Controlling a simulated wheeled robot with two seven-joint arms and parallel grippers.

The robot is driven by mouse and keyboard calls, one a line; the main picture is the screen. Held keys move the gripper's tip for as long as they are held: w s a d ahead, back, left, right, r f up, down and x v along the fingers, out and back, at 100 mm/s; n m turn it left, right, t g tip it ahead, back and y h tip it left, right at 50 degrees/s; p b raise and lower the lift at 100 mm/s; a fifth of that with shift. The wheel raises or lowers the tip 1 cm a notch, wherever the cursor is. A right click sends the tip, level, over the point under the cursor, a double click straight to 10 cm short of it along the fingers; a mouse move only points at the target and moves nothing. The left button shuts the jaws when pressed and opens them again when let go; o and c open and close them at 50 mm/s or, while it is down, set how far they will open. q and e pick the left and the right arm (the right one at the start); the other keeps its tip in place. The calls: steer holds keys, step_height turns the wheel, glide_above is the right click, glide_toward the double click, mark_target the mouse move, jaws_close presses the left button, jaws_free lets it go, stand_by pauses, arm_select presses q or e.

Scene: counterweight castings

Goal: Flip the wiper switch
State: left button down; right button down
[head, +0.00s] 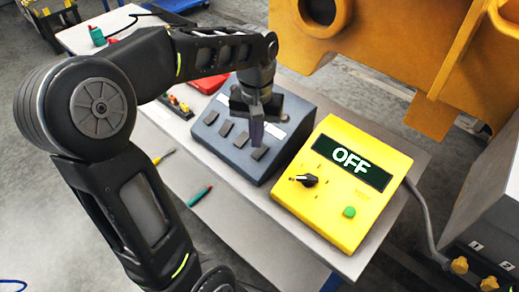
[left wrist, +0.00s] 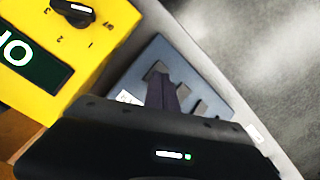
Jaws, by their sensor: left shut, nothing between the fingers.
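A dark blue-grey sloped switch panel (head: 222,150) sits on the bench, with a row of several dark rocker switches (head: 226,128). Labels on them are too small to read, so I cannot tell which is the wiper switch. My left gripper (head: 256,143) is shut and empty, pointing down over the panel's right part, close to the right-most visible switch (head: 260,153). Contact cannot be told. In the left wrist view, the fingers (left wrist: 163,93) stand over the panel (left wrist: 150,52), beside the switches, and partly hide them. My right gripper is not in view.
A yellow box (head: 330,217) with a black knob, green button and display reading OFF stands right of the panel. A green screwdriver (head: 199,196) lies in front. A red case (head: 208,83) is behind. A large yellow machine part (head: 436,113) is at the upper right.

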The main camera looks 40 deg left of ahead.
mark_target(257, 154)
arm_select(q)
steer(key=shift+f+b, duration=1.05)
steer(key=shift+f, duration=0.35)
stand_by(1.0)
step_height(257, 154, up, 7)
steer(key=p, duration=0.5)
steer(key=shift+p, duration=0.4)
stand_by(0.5)
